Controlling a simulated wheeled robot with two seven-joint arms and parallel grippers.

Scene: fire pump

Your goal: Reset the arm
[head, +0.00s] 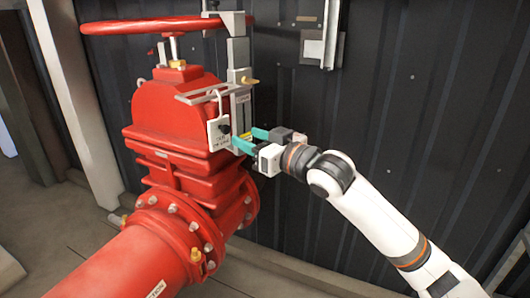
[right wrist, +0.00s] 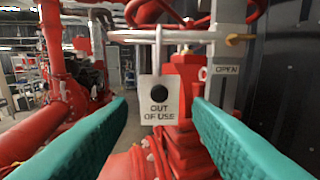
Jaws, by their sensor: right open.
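My right arm (head: 375,215) reaches in from the lower right in the head view. Its gripper (head: 246,140) is open, with teal fingers pointing left at the red valve (head: 180,110). The left gripper is not in view.
A red handwheel (head: 165,25) sits atop the valve, and a large red pipe (head: 125,262) runs toward the lower left. A dark corrugated wall (head: 430,90) stands behind, with a grey bracket (head: 322,40) on it. Open floor shows under my right arm.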

